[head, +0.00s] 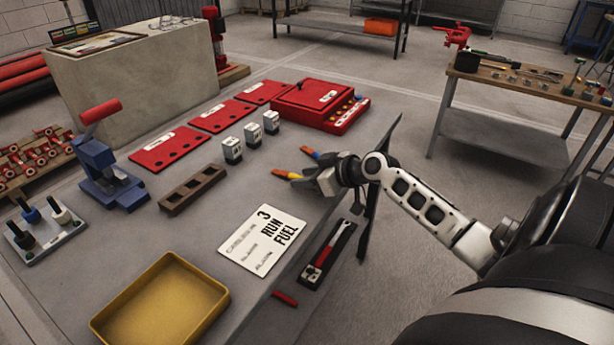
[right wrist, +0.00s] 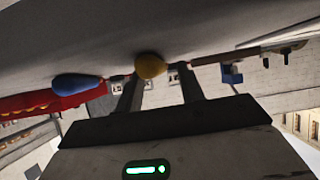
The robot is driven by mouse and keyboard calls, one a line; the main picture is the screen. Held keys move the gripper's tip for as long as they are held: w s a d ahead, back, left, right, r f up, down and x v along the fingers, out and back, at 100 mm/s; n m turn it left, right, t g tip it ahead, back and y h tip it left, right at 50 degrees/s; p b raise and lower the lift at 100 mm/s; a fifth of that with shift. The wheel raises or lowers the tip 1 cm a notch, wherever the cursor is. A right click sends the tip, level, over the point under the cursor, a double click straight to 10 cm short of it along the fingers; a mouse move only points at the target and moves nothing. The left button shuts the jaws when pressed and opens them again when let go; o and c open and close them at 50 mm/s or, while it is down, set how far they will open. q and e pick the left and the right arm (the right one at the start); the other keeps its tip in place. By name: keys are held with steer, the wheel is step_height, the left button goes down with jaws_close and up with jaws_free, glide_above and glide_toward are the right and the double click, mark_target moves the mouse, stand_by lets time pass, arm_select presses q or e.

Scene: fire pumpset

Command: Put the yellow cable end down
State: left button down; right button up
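The yellow cable end (head: 293,176) has a reddish tip and points left from my right gripper (head: 318,183), near the table's right edge. In the right wrist view the yellow end (right wrist: 150,66) shows at the fingertips of my right gripper (right wrist: 158,75), overlapping the left finger in the picture. The fingers stand a little apart; I cannot tell whether they press on it. A blue cable end (head: 311,153) is just beyond, and it also shows left of the fingers in the right wrist view (right wrist: 77,83). My left gripper is not in view.
The grey table (head: 225,185) holds a red box (head: 318,104), red plates (head: 215,117), small grey blocks (head: 252,133), a slotted bar (head: 192,189), a white card (head: 262,240) and a yellow tray (head: 160,305). A dark tool holder (head: 328,254) lies along the right edge.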

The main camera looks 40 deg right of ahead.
steer(key=v, duration=1.2)
stand_by(0.6)
